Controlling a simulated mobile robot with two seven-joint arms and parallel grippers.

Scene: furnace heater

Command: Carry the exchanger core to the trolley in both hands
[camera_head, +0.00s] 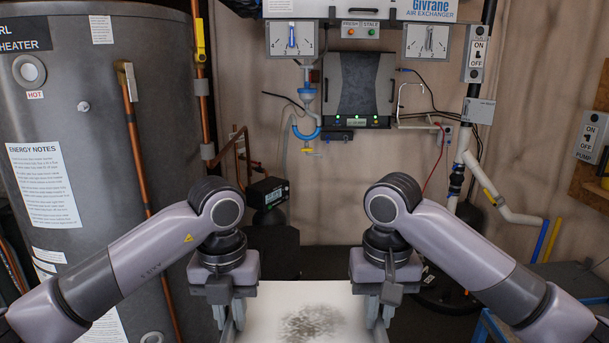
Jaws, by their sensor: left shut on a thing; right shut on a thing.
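The exchanger core (308,295) shows as a pale block with a dark sooty patch on its face, at the bottom middle of the head view. Its lower part is cut off by the picture edge. My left gripper (229,312) is shut on its left side. My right gripper (380,312) is shut on its right side. The core hangs level between the two grippers. A blue frame (484,328) shows in part at the bottom right, behind my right arm; I cannot tell whether it is the trolley.
A large grey heater tank (90,130) with copper pipes stands at the left. The air exchanger unit (358,82) is on the back wall. A dark box-shaped device (268,193) stands below it at left. White and black pipes (460,165) run down the wall at right.

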